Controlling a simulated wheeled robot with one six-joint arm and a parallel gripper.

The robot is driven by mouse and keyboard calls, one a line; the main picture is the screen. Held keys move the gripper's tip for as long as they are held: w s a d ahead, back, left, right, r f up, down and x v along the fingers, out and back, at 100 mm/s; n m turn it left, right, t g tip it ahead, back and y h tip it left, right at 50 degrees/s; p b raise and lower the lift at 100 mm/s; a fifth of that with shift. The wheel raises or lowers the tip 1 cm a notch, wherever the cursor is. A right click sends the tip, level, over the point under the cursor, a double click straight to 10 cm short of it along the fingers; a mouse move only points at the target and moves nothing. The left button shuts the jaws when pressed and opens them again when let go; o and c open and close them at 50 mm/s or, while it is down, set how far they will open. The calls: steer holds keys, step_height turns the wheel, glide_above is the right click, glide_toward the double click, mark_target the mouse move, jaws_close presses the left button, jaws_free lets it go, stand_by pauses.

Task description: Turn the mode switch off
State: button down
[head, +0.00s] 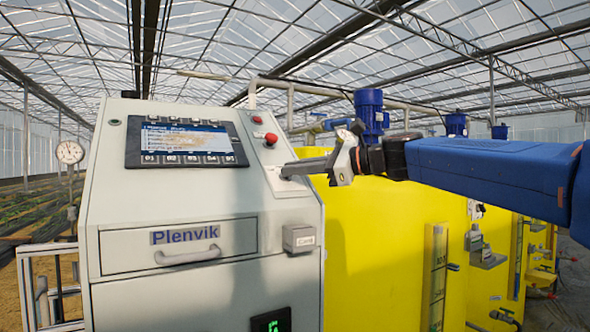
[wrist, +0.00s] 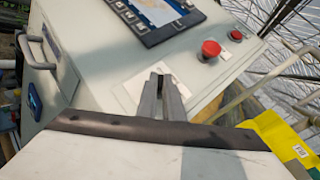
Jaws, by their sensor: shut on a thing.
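The mode switch is on the sloped panel of the grey cabinet (head: 185,280), at a light plate (head: 284,180) below the red buttons. The plate also shows in the wrist view (wrist: 138,97). My gripper (head: 287,170) reaches in from the right with its fingertips at this plate. In the wrist view my gripper (wrist: 160,82) has its two dark fingers close together over the plate, shut on the mode switch. The fingers hide nearly all of the switch, so I cannot tell which position it points to.
A red mushroom button (head: 271,139) and a smaller red button (head: 257,120) sit just above the plate. A display with keys (head: 186,143) is to the left. A drawer with a handle (head: 188,257) is below. Yellow tanks (head: 380,250) stand to the right.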

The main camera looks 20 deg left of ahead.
steer(key=shift+f, duration=0.2)
steer(key=c, duration=1.9)
jaws_free()
steer(key=s+d+r, duration=0.2)
steer(key=d, duration=1.5)
steer(key=shift+d, duration=0.1)
